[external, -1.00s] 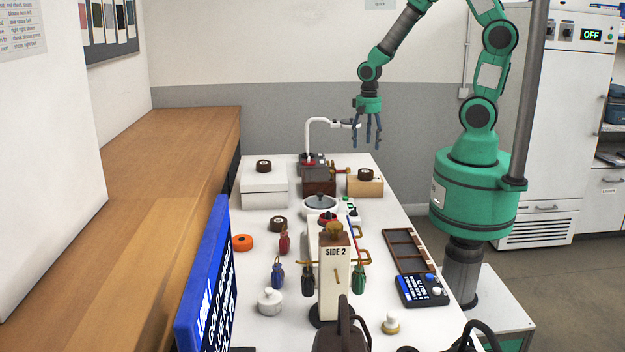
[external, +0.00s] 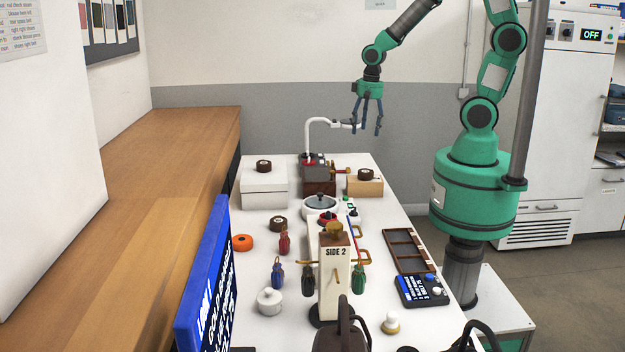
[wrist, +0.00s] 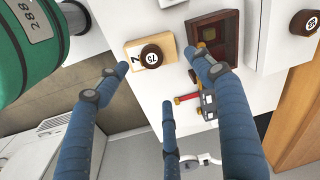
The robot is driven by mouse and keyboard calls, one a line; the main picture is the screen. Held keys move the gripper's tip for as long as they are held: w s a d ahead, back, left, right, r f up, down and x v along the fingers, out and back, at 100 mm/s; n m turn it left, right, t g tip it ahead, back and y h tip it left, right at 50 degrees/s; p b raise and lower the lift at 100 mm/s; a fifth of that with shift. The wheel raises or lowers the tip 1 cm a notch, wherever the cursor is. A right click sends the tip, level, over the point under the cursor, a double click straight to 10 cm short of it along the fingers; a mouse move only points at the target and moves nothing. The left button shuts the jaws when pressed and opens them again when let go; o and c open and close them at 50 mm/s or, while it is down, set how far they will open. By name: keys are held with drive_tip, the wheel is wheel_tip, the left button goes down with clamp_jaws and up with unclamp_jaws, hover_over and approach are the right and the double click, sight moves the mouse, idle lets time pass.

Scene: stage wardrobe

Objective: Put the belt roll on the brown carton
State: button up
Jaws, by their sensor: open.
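Three dark brown rolls show in the external view: one on a white box (external: 264,166), one on a tan carton (external: 365,174), and one on the table (external: 278,224). I cannot tell which is the belt roll. The tan carton (external: 359,189) stands at the far right of the table; beside it is a dark brown box (external: 319,188). In the wrist view, a roll marked 75 (wrist: 152,56) lies on the tan carton (wrist: 134,47), next to the dark brown box (wrist: 224,38). My gripper (external: 368,127) is open and empty, above the table's far end.
A white lamp-like arm (external: 318,122) rises at the table's far end, close to my gripper. An orange roll (external: 242,242), a SIDE 2 stand (external: 336,270) with hanging coloured items and a brown tray (external: 403,250) occupy the nearer table.

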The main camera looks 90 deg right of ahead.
drive_tip(key=s+a+r+n+t, duration=0.1)
drive_tip(key=s+a+r+n, duration=0.2)
drive_tip(key=a+r, duration=0.3)
drive_tip(key=s+a+r+n+t, duration=0.2)
drive_tip(key=a+r+n, duration=0.3)
drive_tip(key=r, duration=0.5)
drive_tip(key=s+a+r+n+t, duration=0.1)
drive_tip(key=s+a+r+n, duration=0.2)
drive_tip(key=a+r+n, duration=0.2)
wheel_tip(320, 180, up, 3)
drive_tip(key=shift+s+a+f+t, duration=0.1)
drive_tip(key=shift+s+a+t, duration=0.25)
drive_tip(key=shift+a, duration=0.45)
